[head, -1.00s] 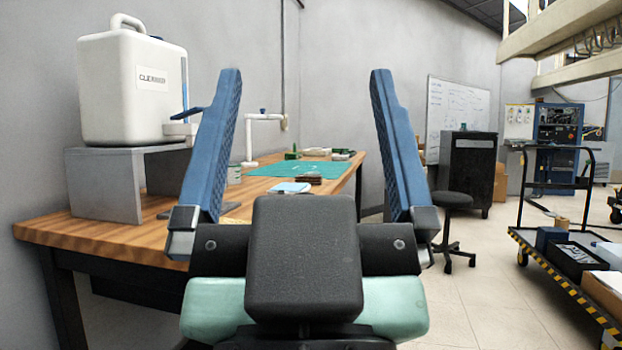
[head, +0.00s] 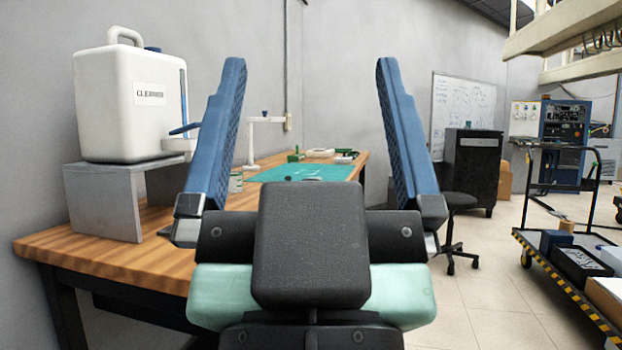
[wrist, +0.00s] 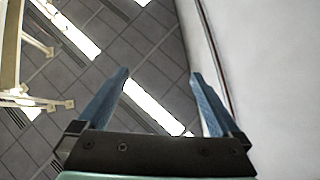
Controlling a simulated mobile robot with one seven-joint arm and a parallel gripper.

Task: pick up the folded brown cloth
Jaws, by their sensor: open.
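My gripper (head: 312,62) stands upright in the middle of the head view, its two blue fingers wide apart with nothing between them. It also shows open and empty in the wrist view (wrist: 159,73), which looks toward the ceiling. The folded brown cloth cannot be made out clearly now. A small brown item lay near the front edge of the green mat (head: 300,173) in the earlier head frame. That spot is now mostly behind the dark body of my gripper. The mat lies on the wooden workbench (head: 110,245), beyond my gripper.
A white cleaner canister (head: 125,105) stands on a grey metal stand (head: 103,203) on the bench's left. A white pipe-like stand (head: 252,140) is farther back. A black stool (head: 455,205) and a loaded cart (head: 555,270) are right, with open floor between.

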